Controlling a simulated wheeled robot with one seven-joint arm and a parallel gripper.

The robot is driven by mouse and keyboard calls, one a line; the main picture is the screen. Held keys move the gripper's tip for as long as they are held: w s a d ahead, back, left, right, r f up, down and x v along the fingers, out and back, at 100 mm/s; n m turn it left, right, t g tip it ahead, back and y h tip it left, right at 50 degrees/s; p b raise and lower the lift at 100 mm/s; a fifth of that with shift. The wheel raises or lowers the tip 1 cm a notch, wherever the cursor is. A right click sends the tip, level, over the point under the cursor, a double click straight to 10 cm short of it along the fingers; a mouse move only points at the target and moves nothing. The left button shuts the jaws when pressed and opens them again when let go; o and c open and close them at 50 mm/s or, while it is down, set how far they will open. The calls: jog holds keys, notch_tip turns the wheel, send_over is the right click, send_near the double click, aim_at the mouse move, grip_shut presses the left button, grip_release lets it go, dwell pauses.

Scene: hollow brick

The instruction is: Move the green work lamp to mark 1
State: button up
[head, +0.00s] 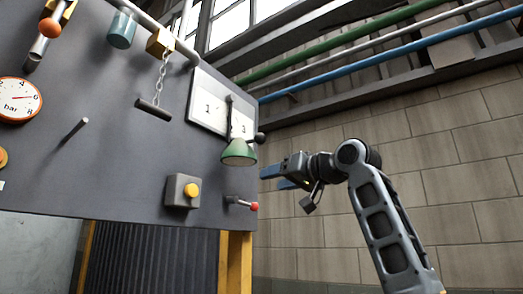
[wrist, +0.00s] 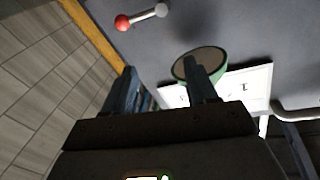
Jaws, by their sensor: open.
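The green work lamp (head: 237,153) hangs at the right edge of the dark panel, its shade below a dark arm. The arm crosses the white card between mark 1 (head: 208,107) and mark 3 (head: 243,127); anything printed behind it is hidden. My gripper (head: 276,178) is open and empty, to the right of the lamp and slightly lower. In the wrist view, the lamp's shade (wrist: 183,66) shows its round underside, partly covered by one finger. Mark 1 (wrist: 244,87) shows to its right there. I cannot tell whether that finger touches the shade.
A red-tipped lever (head: 254,206) sticks out below the lamp; it also shows in the wrist view (wrist: 123,22). The space before the brick wall (head: 460,150) looks free.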

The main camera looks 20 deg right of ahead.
jog(key=n, duration=0.1)
send_near(264, 137)
jog(key=x, duration=0.4)
jog(key=shift+w+d+f, duration=0.1)
jog(key=shift+d, duration=0.05)
jog(key=shift+r, duration=0.2)
jog(key=p+x, duration=0.2)
jog(key=x, duration=0.5)
jog(key=shift+w+a+p, duration=0.2)
jog(key=shift+w+p, duration=0.05)
jog(key=shift+p, duration=0.1)
jog(key=shift+f, duration=0.1)
grip_shut()
